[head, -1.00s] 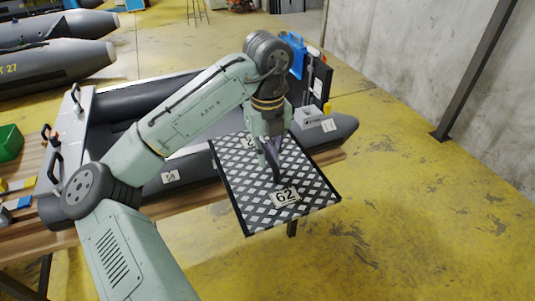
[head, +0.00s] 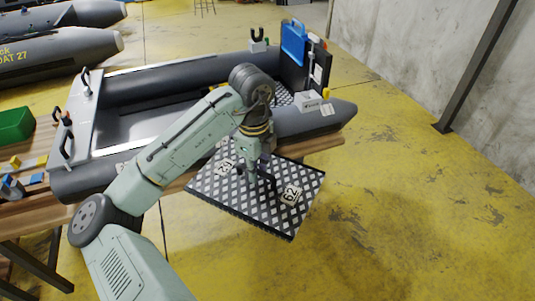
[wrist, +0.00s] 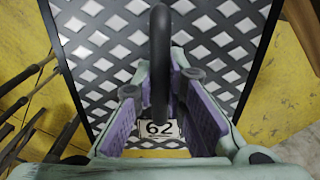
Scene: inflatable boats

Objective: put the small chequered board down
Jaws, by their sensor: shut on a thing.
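The small chequered board (head: 225,198), black with pale diamonds, is in the head view beside the near side of the grey boat. Number labels, one reading 62, are on its top. My gripper (head: 258,182) is above the board's middle and shut on its upright black handle. In the wrist view the dark handle stands between the purple-lined fingers of my gripper (wrist: 160,88), and the board (wrist: 95,45) spreads out beneath. The board seems held over the yellow floor. What is under it is hidden.
The grey inflatable boat (head: 185,80) lies on a wooden bench (head: 325,143). Inside its far end is another chequered patch (head: 283,97), near a blue case (head: 293,42). A green bin (head: 15,124) stands at the left. The yellow floor (head: 400,220) at right is open.

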